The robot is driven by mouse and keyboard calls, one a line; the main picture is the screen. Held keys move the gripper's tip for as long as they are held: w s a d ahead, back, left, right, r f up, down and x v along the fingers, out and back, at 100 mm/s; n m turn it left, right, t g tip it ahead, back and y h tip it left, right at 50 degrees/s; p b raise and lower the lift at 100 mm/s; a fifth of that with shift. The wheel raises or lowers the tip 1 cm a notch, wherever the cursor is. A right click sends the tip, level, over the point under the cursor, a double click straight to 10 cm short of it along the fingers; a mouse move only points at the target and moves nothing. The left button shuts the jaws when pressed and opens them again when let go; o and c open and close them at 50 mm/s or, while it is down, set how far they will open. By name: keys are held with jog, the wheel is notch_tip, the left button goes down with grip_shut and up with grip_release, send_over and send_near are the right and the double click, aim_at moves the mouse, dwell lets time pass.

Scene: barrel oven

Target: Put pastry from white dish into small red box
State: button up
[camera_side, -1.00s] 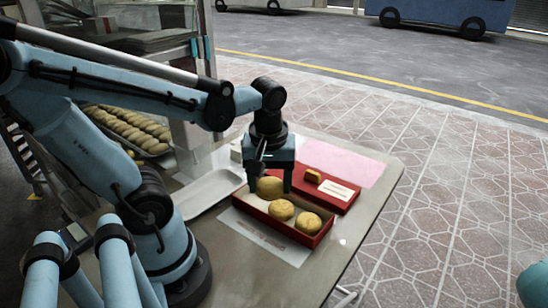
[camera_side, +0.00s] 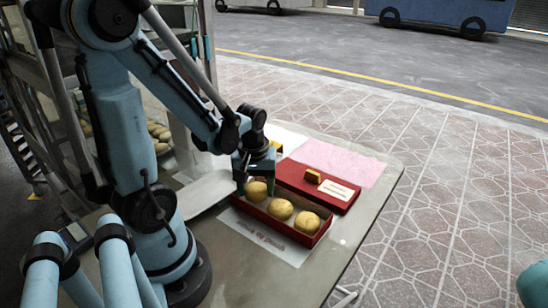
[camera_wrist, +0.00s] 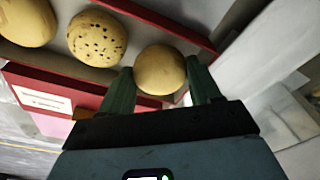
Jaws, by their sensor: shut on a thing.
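The small red box (camera_side: 272,226) lies open on the table. Two round golden pastries, a middle one (camera_side: 280,209) and a right one (camera_side: 307,222), sit in it. My gripper (camera_side: 254,180) is over the box's left end, its fingers on either side of a third pastry (camera_side: 256,191). In the wrist view, the fingers touch both sides of this pastry (camera_wrist: 160,69), in line with the other two; I cannot tell whether it rests on the box floor. The white dish (camera_side: 206,192) lies left of the box, partly hidden by my arm; no pastry shows on its visible part.
The box's red lid (camera_side: 292,172), with a white label, lies just behind the box. A pink sheet (camera_side: 340,160) lies behind the lid and a printed white paper (camera_side: 262,236) in front of the box. A tray of several pastries (camera_side: 160,133) stands back left. The table's right side is clear.

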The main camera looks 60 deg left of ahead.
aim_at(256, 192)
jog(key=shift+f, duration=0.7)
jog(key=shift+f, duration=0.1)
jog(key=o, duration=0.8)
jog(key=shift+d+r, duration=0.7)
jog(key=shift+r, duration=5.3)
jog(key=w+d+m+t, duration=0.1)
jog(key=d+m+t, duration=0.1)
jog(key=d+m, duration=0.2)
jog(key=w+d+m+t, duration=0.2)
jog(key=d+m, duration=0.2)
jog(key=w+d+r+m+t+h, duration=0.1)
jog(key=w+d+m+t, duration=0.1)
jog(key=d+m, duration=0.1)
jog(key=shift+w+d+m, duration=0.15)
jog(key=shift+d+m, duration=0.25)
jog(key=shift+m, duration=0.2)
